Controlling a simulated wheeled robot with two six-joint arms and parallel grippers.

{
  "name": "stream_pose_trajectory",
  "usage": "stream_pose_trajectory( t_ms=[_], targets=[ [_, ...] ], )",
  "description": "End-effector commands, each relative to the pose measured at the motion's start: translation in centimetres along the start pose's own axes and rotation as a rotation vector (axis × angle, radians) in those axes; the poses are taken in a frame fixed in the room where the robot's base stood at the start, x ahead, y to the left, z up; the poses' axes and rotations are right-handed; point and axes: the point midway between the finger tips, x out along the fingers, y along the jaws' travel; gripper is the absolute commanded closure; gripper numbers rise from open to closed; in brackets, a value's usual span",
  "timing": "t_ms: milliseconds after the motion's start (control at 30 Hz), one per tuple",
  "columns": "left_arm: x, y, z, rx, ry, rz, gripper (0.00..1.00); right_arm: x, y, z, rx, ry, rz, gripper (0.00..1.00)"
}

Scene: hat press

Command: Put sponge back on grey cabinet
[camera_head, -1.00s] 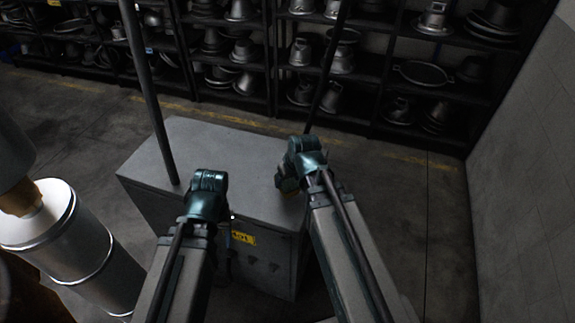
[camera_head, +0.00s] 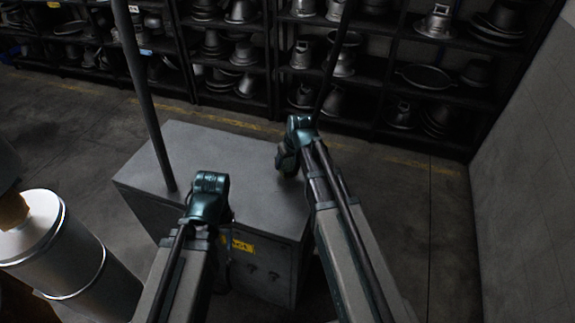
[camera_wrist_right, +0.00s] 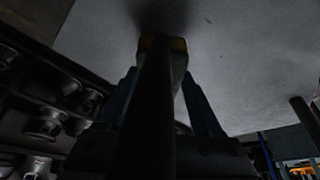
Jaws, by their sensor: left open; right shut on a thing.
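The grey cabinet (camera_head: 225,155) stands in front of my arms in the head view, its flat top bare apart from a dark pole crossing it at the left. My right gripper (camera_head: 287,165) is over the right part of the top. In the right wrist view my right gripper (camera_wrist_right: 160,85) is shut on the sponge (camera_wrist_right: 178,47), a dim block with a yellowish end. The sponge's end is close to the pale cabinet top (camera_wrist_right: 245,60); I cannot tell whether they touch. My left gripper (camera_head: 228,218) is by the cabinet's front edge, open, its fingers mostly hidden.
Dark shelves (camera_head: 370,75) with several metal moulds line the back. A large silver cylinder (camera_head: 65,245) stands at the left. A grey wall (camera_head: 525,170) closes the right side. The cabinet front bears a yellow label (camera_head: 242,247). Floor to the cabinet's right is clear.

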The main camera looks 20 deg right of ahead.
Motion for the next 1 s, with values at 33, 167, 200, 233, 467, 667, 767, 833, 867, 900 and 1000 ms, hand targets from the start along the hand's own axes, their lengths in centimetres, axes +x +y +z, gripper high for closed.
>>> stream_pose_trajectory(
  t_ms=[33,167,200,233,467,667,767,833,867,900,1000],
  targets=[
    [0.1,0.0,0.0,0.0,0.0,0.0,0.5,0.4,0.3,-0.7,0.001,0.0,0.0,0.78],
    [0.1,0.0,0.0,0.0,0.0,0.0,0.5,0.5,0.5,-0.8,0.0,0.0,0.0,0.78],
    [0.1,0.0,0.0,0.0,0.0,0.0,0.5,0.5,0.4,-0.8,0.0,0.0,0.0,0.78],
    [0.2,0.0,0.0,0.0,0.0,0.0,0.5,0.5,0.4,-0.7,0.0,0.0,0.0,0.78],
    [2.3,0.2,-0.1,0.0,0.0,0.0,0.5,2.5,0.7,0.2,0.0,0.0,0.0,0.78],
    [3.9,0.4,-0.2,0.0,0.0,0.0,0.5,3.8,1.0,0.8,-0.001,0.0,-0.001,0.78],
    [3.6,0.3,-0.2,0.0,0.0,0.0,0.5,3.6,1.0,0.7,-0.001,0.0,-0.001,0.78],
    [3.6,0.3,-0.2,0.0,0.0,0.0,0.5,3.6,1.0,0.7,-0.001,0.0,-0.001,0.78],
    [3.6,0.3,-0.2,0.0,0.0,0.0,0.5,3.6,1.0,0.7,-0.001,0.0,-0.001,0.78],
    [3.6,0.3,-0.2,0.0,0.0,0.0,0.5,3.6,1.0,0.7,-0.001,0.0,-0.001,0.78],
    [4.0,0.4,-0.2,0.0,0.0,0.0,0.5,3.9,1.0,0.9,-0.001,0.0,-0.001,0.78]
  ],
)
